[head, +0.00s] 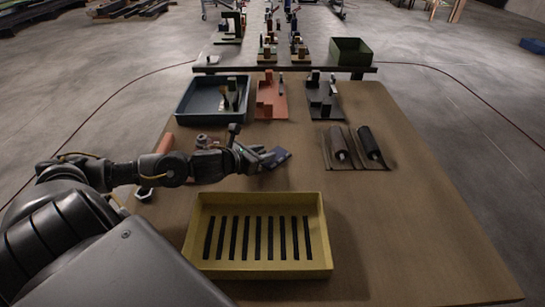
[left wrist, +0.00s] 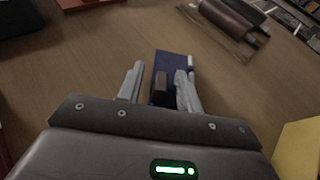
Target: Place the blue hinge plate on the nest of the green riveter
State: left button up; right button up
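The blue hinge plate (head: 281,157) lies on the brown table, just beyond the fingertips of my left gripper (head: 262,157). In the left wrist view the blue plate (left wrist: 173,68) reaches between and past the two fingers of my left gripper (left wrist: 160,88), with a dark grey raised part between them. The fingers look apart, with a gap at the left finger; the right finger overlaps the plate's edge. A red fixture (head: 266,102) and a dark fixture (head: 322,104) stand at the table's back. I cannot make out which thing is the green riveter. My right gripper is not in view.
A yellow slotted tray (head: 196,216) stands in front of my left gripper. A blue tray (head: 186,107) with parts is at the back left. Two dark rollers (head: 370,144) lie at the right. A green crate (head: 350,47) stands on the rear conveyor. The right front table is clear.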

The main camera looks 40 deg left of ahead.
pick_arm(q)
grip_shut()
